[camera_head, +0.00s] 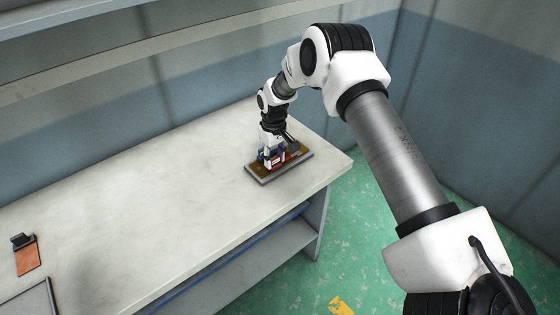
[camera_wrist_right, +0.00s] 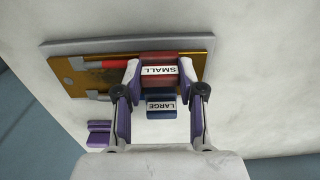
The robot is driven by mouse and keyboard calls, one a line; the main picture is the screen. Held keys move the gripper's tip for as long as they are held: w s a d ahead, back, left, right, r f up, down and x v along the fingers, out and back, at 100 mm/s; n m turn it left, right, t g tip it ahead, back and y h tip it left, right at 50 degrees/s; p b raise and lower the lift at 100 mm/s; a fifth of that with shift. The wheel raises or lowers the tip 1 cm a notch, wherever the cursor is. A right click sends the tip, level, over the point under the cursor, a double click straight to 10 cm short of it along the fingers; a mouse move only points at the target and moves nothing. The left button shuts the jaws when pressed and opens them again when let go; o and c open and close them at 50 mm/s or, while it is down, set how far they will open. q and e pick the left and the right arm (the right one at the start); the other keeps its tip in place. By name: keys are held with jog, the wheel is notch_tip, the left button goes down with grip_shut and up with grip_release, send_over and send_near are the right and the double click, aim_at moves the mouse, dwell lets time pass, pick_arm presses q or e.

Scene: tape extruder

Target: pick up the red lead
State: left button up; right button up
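In the right wrist view a red block marked SMALL (camera_wrist_right: 158,84) sits over a gold-brown board with a grey rim (camera_wrist_right: 130,42). A blue block marked LARGE (camera_wrist_right: 161,113) is beside it. A thin red piece (camera_wrist_right: 113,64) lies on the board to the left. I cannot tell which red thing is the lead. My right gripper (camera_wrist_right: 160,72) has its fingers apart, at the two ends of the red block. Whether they press on it is unclear. In the head view the right gripper (camera_head: 273,153) is down over the board (camera_head: 263,178). My left gripper is out of view.
The board lies near the right end of a long pale table (camera_head: 150,205). An orange and black item (camera_head: 27,258) lies at the far left. A purple piece (camera_wrist_right: 98,133) shows beside the board. The middle of the table is clear.

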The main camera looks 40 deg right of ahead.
jog(key=shift+c, duration=1.2)
